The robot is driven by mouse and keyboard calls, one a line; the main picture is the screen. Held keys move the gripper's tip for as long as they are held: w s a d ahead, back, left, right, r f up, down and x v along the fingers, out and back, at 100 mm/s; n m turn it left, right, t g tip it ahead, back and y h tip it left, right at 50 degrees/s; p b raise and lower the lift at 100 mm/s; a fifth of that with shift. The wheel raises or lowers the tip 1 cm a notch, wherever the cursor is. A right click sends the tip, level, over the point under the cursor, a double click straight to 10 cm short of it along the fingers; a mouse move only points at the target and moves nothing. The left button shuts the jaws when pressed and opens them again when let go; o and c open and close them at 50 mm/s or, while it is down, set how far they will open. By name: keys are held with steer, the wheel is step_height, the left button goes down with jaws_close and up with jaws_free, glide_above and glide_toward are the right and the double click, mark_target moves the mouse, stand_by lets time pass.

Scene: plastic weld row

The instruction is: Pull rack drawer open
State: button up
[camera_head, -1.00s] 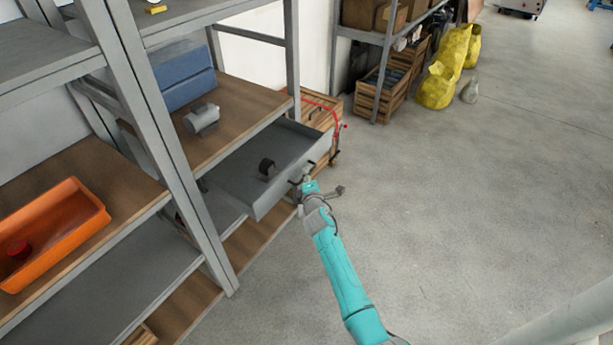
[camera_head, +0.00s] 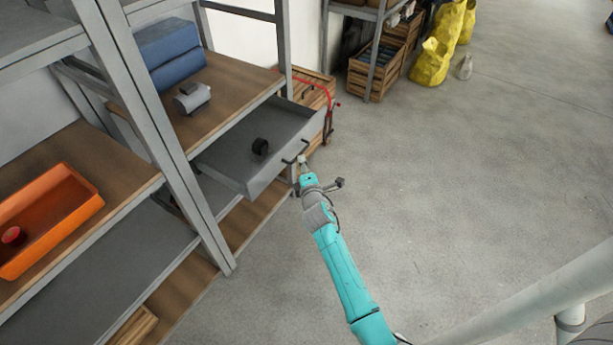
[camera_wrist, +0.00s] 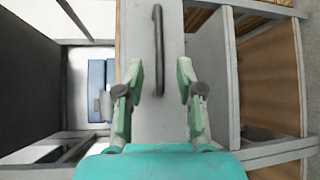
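The grey rack drawer (camera_head: 225,160) stands pulled out from under a wooden shelf, with its inside showing. A small black ring-like object (camera_head: 260,147) lies in it. The drawer's dark bar handle (camera_head: 296,152) is on its front face; the handle also shows in the wrist view (camera_wrist: 158,50). My gripper (camera_head: 302,162) is just in front of the handle. In the wrist view my gripper (camera_wrist: 159,75) is open, with its two green fingers apart. The handle lies between them in the picture, and neither finger touches it.
A grey cylindrical part (camera_head: 192,98) and blue boxes (camera_head: 170,55) sit on the shelf above. An orange bin (camera_head: 50,215) is on the left shelf. Wooden crates (camera_head: 312,90) stand behind the drawer. The floor (camera_head: 450,180) on the right is clear.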

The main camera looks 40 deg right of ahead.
steer(key=shift+v, duration=2.8)
steer(key=shift+a+f, duration=0.1)
steer(key=s+a+f+m+y, duration=0.1)
steer(key=s+a+m+y, duration=0.1)
steer(key=s+a, duration=0.5)
steer(key=s+a+f+m+y, duration=0.1)
steer(key=s+a+f+m, duration=0.15)
steer(key=s, duration=0.75)
steer(key=s+a+m+y, duration=0.2)
steer(key=s+a, duration=0.3)
steer(key=s, duration=0.4)
steer(key=s+a+r+m+y, duration=0.1)
steer(key=s+a+r+m, duration=0.1)
steer(key=s+r+m, duration=0.2)
steer(key=s+a+r+m+y, duration=0.1)
steer(key=s+a+r+m, duration=0.2)
steer(key=s+r, duration=0.7)
steer(key=s+m, duration=0.1)
steer(key=s, duration=0.6)
steer(key=shift+a, duration=0.3)
